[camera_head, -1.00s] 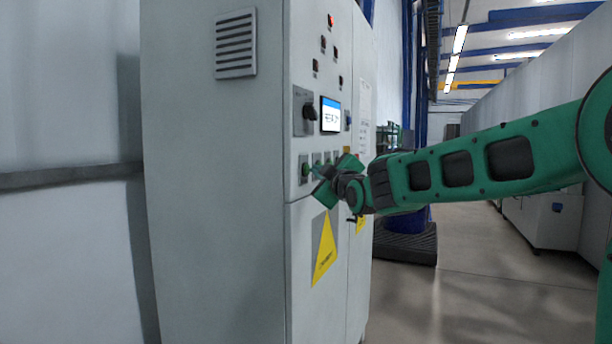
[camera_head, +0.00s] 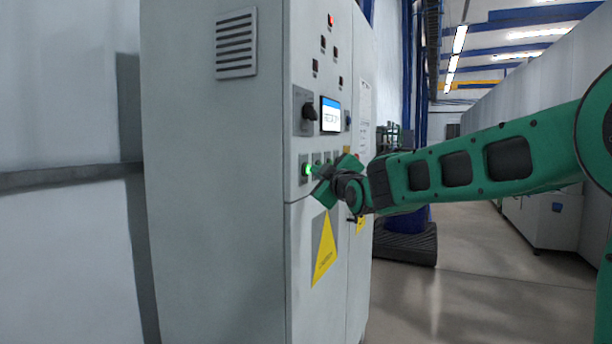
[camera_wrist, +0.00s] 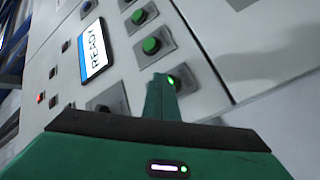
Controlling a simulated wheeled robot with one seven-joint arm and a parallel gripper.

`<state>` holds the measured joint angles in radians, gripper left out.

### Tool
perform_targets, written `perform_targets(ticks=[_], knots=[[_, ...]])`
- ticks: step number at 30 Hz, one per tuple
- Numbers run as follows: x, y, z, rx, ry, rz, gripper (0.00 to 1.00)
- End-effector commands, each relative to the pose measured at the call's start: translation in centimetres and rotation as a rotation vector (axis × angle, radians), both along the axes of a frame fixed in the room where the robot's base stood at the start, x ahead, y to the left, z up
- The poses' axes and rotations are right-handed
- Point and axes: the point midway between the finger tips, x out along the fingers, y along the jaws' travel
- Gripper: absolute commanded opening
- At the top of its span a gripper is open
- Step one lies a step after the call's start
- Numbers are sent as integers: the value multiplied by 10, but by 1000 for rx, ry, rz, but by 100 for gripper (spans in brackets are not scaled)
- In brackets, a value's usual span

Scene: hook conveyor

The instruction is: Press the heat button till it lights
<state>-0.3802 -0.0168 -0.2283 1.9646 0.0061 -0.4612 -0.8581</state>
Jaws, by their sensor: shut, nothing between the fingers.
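The grey control cabinet (camera_head: 215,200) carries a row of green buttons below its display (camera_head: 330,115). The leftmost button (camera_head: 308,170) glows bright green; I cannot read its label. My gripper (camera_head: 316,174) is shut and empty, its tips at this button. In the wrist view, the closed fingers (camera_wrist: 160,90) reach up to the cabinet face, with the lit green button (camera_wrist: 172,80) partly hidden behind their tips. Contact is hard to tell. The display in the wrist view (camera_wrist: 93,50) reads "READY".
Other green buttons, such as one in the wrist view (camera_wrist: 151,45), sit close beside the lit one. A black rotary switch (camera_head: 309,111) sits above the row, and a red lamp (camera_head: 331,20) near the top. Open floor (camera_head: 480,270) lies to the right.

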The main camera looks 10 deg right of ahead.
Motion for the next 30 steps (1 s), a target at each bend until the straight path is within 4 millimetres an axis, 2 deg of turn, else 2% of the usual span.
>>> perform_targets(ticks=[6,19,30], knots=[[-6,-9,0,0,0,-1,0],[-9,-13,0,0,0,-1,0],[-27,-38,0,1,0,-3,0]])
